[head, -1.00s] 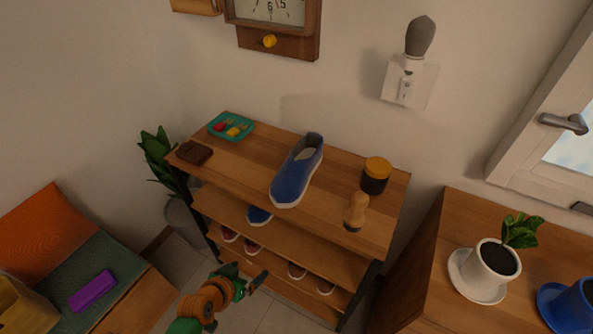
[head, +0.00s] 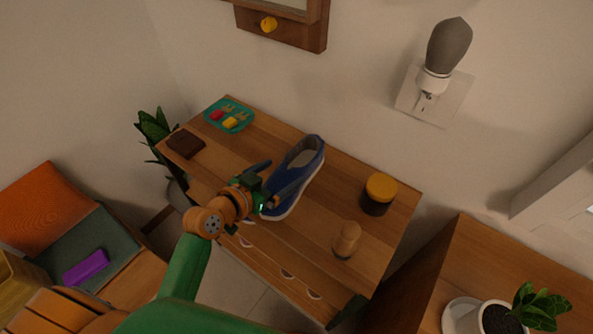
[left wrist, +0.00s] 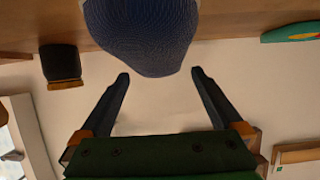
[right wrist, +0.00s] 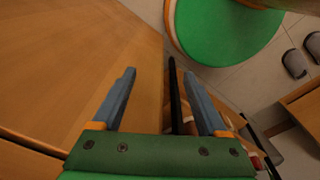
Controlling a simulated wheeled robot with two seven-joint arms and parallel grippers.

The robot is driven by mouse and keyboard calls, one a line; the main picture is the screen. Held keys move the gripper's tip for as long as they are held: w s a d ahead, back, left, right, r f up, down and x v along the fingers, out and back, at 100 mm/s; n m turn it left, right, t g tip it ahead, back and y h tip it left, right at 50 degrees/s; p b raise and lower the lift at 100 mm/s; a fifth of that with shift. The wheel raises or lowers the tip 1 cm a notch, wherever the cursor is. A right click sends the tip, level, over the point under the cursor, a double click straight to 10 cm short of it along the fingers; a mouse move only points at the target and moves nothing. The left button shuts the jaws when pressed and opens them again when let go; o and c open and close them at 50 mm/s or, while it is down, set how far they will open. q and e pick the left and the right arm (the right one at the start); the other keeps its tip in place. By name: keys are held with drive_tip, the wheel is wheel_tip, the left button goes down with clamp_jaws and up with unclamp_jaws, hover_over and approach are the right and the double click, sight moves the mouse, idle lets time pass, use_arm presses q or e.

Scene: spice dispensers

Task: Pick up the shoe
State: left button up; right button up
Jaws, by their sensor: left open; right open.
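The blue shoe (head: 301,172) with a white sole lies on top of the wooden shoe rack (head: 330,215) in the head view. My left gripper (head: 272,183) is open at the near-left side of the shoe and covers part of it. In the left wrist view the shoe's blue fabric (left wrist: 142,35) is at the top centre, just beyond and between the open left fingers (left wrist: 160,75). The fingers do not appear closed on it. My right gripper (right wrist: 160,75) is open and empty in the right wrist view, beside a wooden surface (right wrist: 70,70).
On the rack top stand a dark jar with a yellow lid (head: 379,194), a wooden peg-like figure (head: 347,240), a brown block (head: 186,143) and a teal tray (head: 229,115). A cabinet with a potted plant (head: 497,318) stands at the right.

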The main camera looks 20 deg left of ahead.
sight(285, 171)
use_arm(q)
drive_tip(key=x, duration=0.5)
drive_tip(key=shift+w+d+f, duration=0.1)
drive_tip(key=shift+w+f, duration=0.05)
drive_tip(key=shift+f, duration=0.05)
drive_tip(key=shift+r, duration=0.1)
drive_tip(key=c, duration=1.3)
